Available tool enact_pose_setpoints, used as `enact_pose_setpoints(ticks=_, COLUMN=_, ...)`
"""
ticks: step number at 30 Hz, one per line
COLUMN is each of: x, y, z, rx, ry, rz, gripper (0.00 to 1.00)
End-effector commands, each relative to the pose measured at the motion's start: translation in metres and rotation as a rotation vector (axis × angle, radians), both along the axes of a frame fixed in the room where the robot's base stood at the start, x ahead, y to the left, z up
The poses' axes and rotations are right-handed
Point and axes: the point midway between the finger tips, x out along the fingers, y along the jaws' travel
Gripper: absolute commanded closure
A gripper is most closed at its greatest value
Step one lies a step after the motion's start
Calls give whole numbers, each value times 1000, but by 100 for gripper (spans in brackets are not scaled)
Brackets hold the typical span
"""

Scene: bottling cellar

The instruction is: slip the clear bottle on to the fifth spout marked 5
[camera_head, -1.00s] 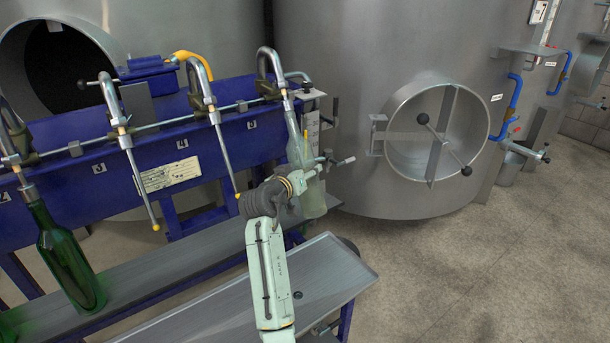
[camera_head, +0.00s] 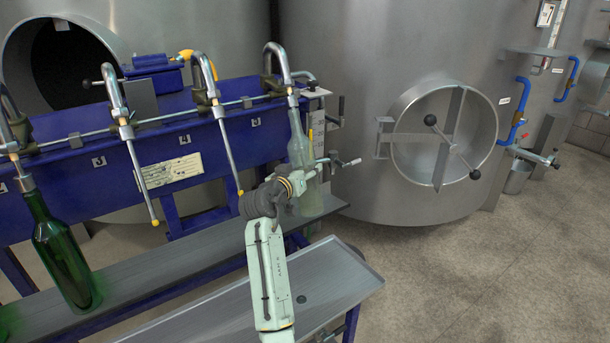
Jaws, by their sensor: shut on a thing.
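The clear bottle (camera_head: 300,148) stands nearly upright below the far right spout (camera_head: 287,68) of the blue filler. Its mouth is at the spout's lower end, and the spout's tube seems to run into the neck; how deep, I cannot tell. My gripper (camera_head: 308,176) is shut on the bottle's body, reaching it from the front left. The bottle's base is over the right end of the grey shelf (camera_head: 190,262); whether it touches is unclear. A small plate (camera_head: 255,122) sits left of this spout; its digit is too small to read surely.
A green bottle (camera_head: 62,255) hangs on a spout at the left. Two empty spouts, one with a yellow-tipped tube (camera_head: 228,150), lie between. A drip tray (camera_head: 335,275) is in front. A steel tank (camera_head: 375,60) stands behind at the right.

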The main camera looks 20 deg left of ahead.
Motion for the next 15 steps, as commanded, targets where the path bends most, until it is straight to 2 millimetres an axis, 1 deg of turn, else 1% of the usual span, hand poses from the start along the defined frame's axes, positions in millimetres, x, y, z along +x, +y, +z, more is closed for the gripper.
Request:
enact_pose_setpoints(ticks=14, x=7, y=10, z=-8, rx=50, ry=-44, rz=0, gripper=89)
enact_pose_setpoints(ticks=15, x=8, y=11, z=-7, rx=56, ry=-51, rz=1, gripper=89)
